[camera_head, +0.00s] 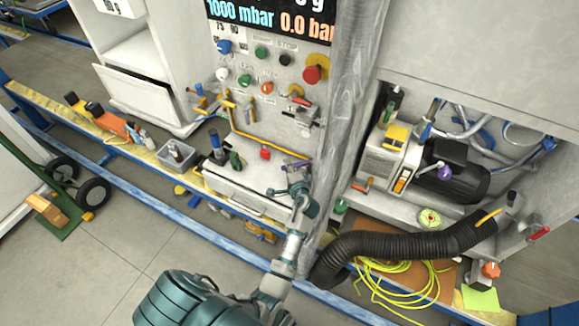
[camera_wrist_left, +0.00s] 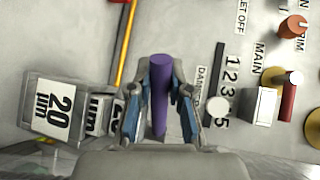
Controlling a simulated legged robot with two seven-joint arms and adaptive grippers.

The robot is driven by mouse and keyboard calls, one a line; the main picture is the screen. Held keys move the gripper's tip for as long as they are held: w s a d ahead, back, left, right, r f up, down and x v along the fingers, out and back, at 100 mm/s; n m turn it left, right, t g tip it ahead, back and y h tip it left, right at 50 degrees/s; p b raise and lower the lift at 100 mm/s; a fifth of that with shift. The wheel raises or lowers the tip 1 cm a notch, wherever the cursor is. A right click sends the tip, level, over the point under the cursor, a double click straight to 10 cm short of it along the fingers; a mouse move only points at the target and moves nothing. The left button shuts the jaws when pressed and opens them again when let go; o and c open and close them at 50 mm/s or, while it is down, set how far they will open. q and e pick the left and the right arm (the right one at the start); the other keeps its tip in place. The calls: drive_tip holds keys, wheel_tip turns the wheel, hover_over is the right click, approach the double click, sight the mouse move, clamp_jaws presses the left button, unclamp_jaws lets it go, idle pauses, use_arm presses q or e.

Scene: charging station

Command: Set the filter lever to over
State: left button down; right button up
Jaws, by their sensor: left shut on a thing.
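A purple handle (camera_head: 297,165) stands out from the panel of the station, just above my left gripper (camera_head: 290,187). In the left wrist view the purple handle (camera_wrist_left: 160,95) is a round bar between the two blue-lined fingers of my left gripper (camera_wrist_left: 161,118), which is shut on it. The handle points roughly up and down in that picture. No label reading "filter" or "over" is legible, so I cannot confirm that this is the filter lever. My right gripper is not in view.
A numbered damper scale with a white knob (camera_wrist_left: 217,109) is right of the gripper. A black hose (camera_head: 400,245) and yellow cable (camera_head: 405,285) lie to the right of my arm.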

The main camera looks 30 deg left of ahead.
use_arm(q)
drive_tip(key=shift+a+f, duration=0.15)
drive_tip(key=shift+f, duration=0.05)
drive_tip(key=c, duration=1.5)
unclamp_jaws()
drive_tip(key=shift+d, duration=0.25)
drive_tip(key=shift+c, duration=0.2)
drive_tip(key=o, duration=0.4)
drive_tip(key=shift+w, duration=0.1)
drive_tip(key=shift+o, duration=0.3)
drive_tip(key=shift+a, duration=0.2)
drive_tip(key=v, duration=0.7)
drive_tip(key=shift+d, duration=0.25)
